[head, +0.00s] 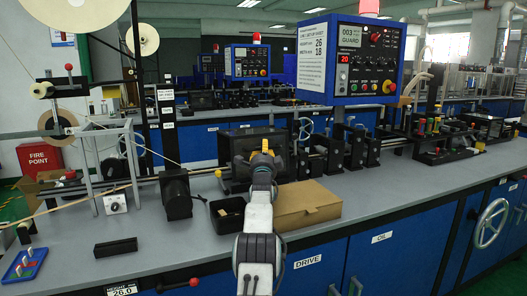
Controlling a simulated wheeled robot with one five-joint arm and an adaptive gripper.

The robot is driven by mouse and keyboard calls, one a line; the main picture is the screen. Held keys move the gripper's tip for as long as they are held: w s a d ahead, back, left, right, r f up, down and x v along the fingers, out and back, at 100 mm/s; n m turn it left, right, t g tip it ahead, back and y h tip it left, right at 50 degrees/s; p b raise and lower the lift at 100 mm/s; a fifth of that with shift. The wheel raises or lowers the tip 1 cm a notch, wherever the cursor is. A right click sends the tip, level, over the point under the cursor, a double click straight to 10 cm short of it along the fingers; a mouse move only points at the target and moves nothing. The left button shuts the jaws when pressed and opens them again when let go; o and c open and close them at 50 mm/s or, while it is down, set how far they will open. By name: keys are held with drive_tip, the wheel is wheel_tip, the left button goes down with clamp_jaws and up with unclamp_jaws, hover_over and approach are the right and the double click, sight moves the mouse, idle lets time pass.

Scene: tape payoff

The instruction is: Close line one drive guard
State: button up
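My arm reaches up from the bottom centre of the head view, and my gripper (262,160) is at its far end. Its yellow fingers are in front of a dark, box-like cover (238,137) on the line, which looks like the drive guard. The gripper hides the cover's lower middle. I cannot tell whether the fingers touch it or how far apart they are. The cover's dark face stands upright behind the gripper; its hinge and any handle cannot be made out. The control panel (363,58) above the bench reads "003 GUARD" and shows a red 20.
A cardboard box (307,205) and a small black bin (228,213) stand on the grey bench (375,195) beside my arm. A black motor-like block (176,193) is to the left. A handwheel (490,223) juts out at far right.

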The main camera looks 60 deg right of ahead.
drive_tip(key=shift+o, duration=1)
drive_tip(key=shift+s, duration=0.1)
drive_tip(key=shift+a+f, duration=0.1)
drive_tip(key=shift+a, duration=0.05)
drive_tip(key=shift+v, duration=5.8)
